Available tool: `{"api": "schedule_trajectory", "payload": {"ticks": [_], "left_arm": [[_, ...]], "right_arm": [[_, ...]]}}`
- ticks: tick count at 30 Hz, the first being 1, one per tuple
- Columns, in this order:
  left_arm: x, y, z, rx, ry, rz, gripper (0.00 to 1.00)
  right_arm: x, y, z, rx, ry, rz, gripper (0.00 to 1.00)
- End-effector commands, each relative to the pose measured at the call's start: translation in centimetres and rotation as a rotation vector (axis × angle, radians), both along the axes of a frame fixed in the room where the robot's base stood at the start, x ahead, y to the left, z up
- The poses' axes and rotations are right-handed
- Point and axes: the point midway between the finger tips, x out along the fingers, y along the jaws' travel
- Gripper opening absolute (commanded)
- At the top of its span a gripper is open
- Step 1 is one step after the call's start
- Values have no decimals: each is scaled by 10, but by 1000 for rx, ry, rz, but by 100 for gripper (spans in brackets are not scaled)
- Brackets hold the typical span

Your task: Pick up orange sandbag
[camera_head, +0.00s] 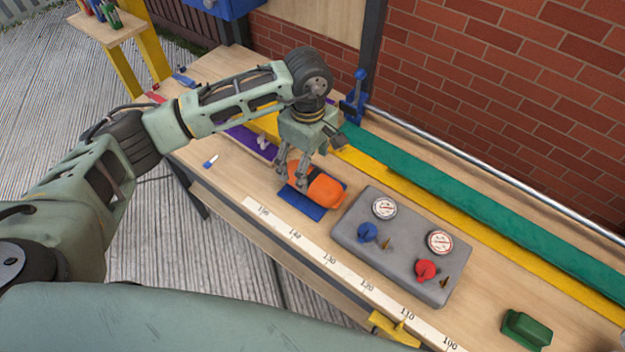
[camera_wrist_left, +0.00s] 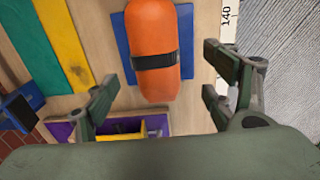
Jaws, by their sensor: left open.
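The orange sandbag (camera_head: 322,189) lies on a blue mat (camera_head: 300,204) on the wooden workbench. It is a rounded orange cylinder, and the left wrist view shows it (camera_wrist_left: 153,32) with a black band around its middle. My left gripper (camera_head: 293,178) comes down from above at the sandbag's left end in the head view. Its fingers are spread apart with nothing between them. In the left wrist view the sandbag lies ahead of the open fingers (camera_wrist_left: 165,75). My right gripper is out of view.
A grey panel (camera_head: 345,229) with gauges and blue and red valves sits right of the mat. A white ruler strip (camera_head: 318,252) runs along the front edge. Green (camera_head: 450,202) and yellow strips lie behind, before a brick wall. A green block (camera_head: 526,328) sits far right.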

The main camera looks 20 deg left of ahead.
Motion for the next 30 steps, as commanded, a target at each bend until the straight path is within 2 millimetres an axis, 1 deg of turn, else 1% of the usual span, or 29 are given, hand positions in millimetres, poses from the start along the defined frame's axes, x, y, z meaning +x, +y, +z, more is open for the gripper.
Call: {"api": "schedule_trajectory", "payload": {"ticks": [2,6,9,13,19,30], "left_arm": [[0,-3,-7,-2,4,-1,77],[1,-9,-27,-2,6,1,77],[2,-9,-42,-3,4,1,77],[3,-8,-51,-3,0,0,77],[3,-8,-52,-3,0,0,77],[3,-9,-51,-4,-1,0,44]], "right_arm": [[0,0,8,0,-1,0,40],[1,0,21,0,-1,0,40],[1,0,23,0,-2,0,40],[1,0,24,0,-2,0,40],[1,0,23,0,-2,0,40],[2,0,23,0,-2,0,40]]}}
